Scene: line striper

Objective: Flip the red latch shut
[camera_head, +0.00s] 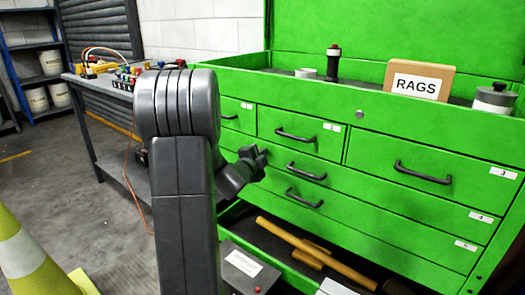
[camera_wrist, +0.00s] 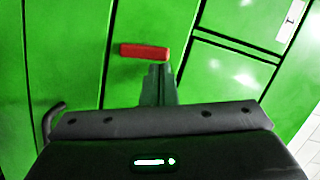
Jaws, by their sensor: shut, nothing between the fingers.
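The red latch (camera_wrist: 144,51) is a short red bar on the green cabinet front in the wrist view, lying nearly level in that picture. I cannot make it out in the head view, where my arm and gripper cover part of the front. My gripper (camera_wrist: 160,70) is shut and empty, its fingertips just below the right half of the latch in the wrist view. I cannot tell whether they touch it. In the head view my gripper (camera_head: 262,156) is close to the front of the green tool cabinet (camera_head: 400,128), left of the drawer handles.
Black drawer handles (camera_head: 422,172) stick out from the cabinet. An open bottom drawer holds a wooden-handled tool (camera_head: 318,252). A RAGS box (camera_head: 419,80) stands on top. A workbench (camera_head: 100,84) is behind at left, and a yellow and white cone (camera_head: 25,250) is at front left.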

